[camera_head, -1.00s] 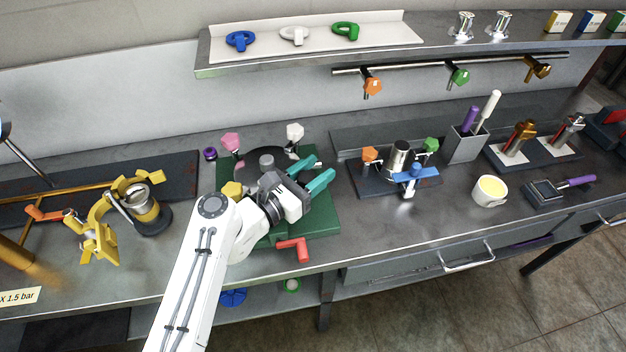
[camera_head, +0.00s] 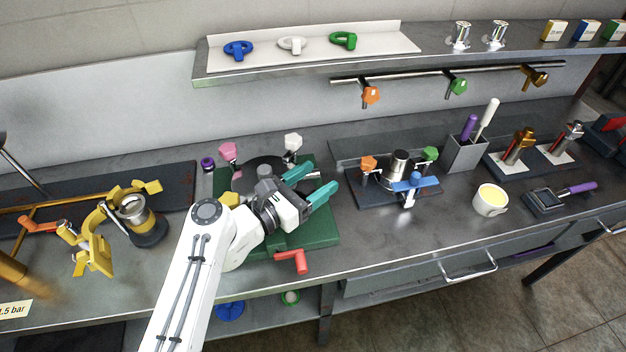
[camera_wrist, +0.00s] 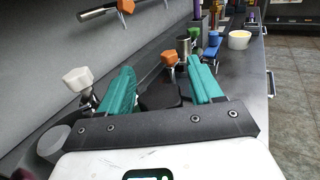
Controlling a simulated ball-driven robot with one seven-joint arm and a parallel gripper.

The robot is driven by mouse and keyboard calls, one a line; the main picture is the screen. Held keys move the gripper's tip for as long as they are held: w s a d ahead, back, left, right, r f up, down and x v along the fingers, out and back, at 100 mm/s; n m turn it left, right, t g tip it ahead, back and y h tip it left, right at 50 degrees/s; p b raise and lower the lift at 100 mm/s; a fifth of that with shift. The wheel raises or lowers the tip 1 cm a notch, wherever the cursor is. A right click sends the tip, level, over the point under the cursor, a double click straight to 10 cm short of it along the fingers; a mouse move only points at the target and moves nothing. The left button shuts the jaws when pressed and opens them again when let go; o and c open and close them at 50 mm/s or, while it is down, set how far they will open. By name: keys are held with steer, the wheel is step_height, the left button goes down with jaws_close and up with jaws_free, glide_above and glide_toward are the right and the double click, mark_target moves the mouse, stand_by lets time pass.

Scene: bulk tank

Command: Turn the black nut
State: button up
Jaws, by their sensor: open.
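I cannot make out a black nut for certain in either view. A dark round part (camera_head: 252,166) sits on the green base (camera_head: 322,235) in the head view, partly covered by my arm and gripper. My gripper (camera_head: 324,176) is above the right side of this base, with its two teal fingers apart and nothing between them. In the wrist view my gripper (camera_wrist: 161,66) is also open and empty. Around the base are a pink knob (camera_head: 228,150), a white knob (camera_head: 293,141), a yellow knob (camera_head: 229,198) and a red handle (camera_head: 292,260). The white knob also shows left of the fingers in the wrist view (camera_wrist: 77,79).
A fixture with orange (camera_head: 368,163), green and blue handles stands to the right, a yellow valve assembly (camera_head: 95,245) to the left. A cup (camera_head: 490,200) stands farther right. A shelf (camera_head: 300,70) and hook rail (camera_head: 440,77) hang behind. Bench between base and fixture is clear.

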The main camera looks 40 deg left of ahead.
steer(key=shift+s, duration=0.15)
steer(key=s+a+b, duration=0.2)
steer(key=s, duration=0.8)
steer(key=shift+s, duration=0.2)
stand_by(0.3)
